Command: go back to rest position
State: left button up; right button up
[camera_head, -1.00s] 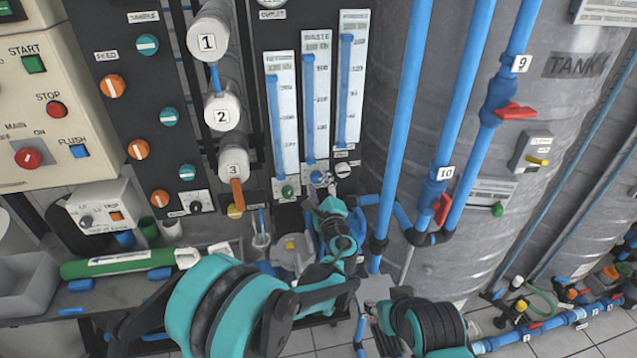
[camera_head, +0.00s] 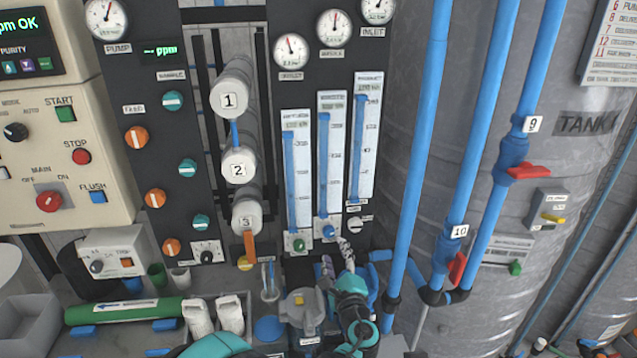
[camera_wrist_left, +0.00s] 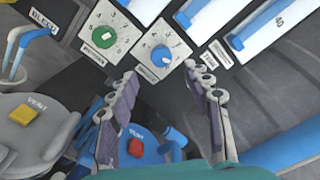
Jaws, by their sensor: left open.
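My left gripper (camera_head: 336,262) is open and empty in the head view, just below the blue knob (camera_head: 328,232) at the foot of the middle flow gauge. In the left wrist view its two padded fingers (camera_wrist_left: 163,78) stand apart, with the blue knob (camera_wrist_left: 161,55) beyond the gap between their tips. They do not appear to touch it. The green knob (camera_wrist_left: 104,38) is left of it in the wrist view. My left arm rises from the bottom edge of the head view. My right gripper is not in view.
Below the gauges stands a grey lidded container with a yellow button (camera_head: 299,300). Blue vertical pipes (camera_head: 412,150) and a grey tank (camera_head: 590,200) are to the right. A green cylinder (camera_head: 125,311) and white bottles (camera_head: 230,314) lie or stand on the left bench.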

pick_arm(q)
jog(key=s+a+n+g+y, duration=0.1)
jog(key=s+a+n+g, duration=0.4)
jog(key=a, duration=0.6)
jog(key=s+a+n+g+y, duration=0.15)
jog(key=s+a+n, duration=0.25)
jog(key=a+n, duration=0.5)
jog(key=s+a+f+n+g+h, duration=0.2)
jog(key=s+a+n, duration=0.1)
jog(key=s, duration=0.6)
jog(key=s+a+f+n+g+h, duration=0.2)
jog(key=s+n, duration=0.4)
jog(key=s, duration=0.4)
jog(key=shift+a+f, duration=0.45)
jog(key=shift+f, duration=0.1)
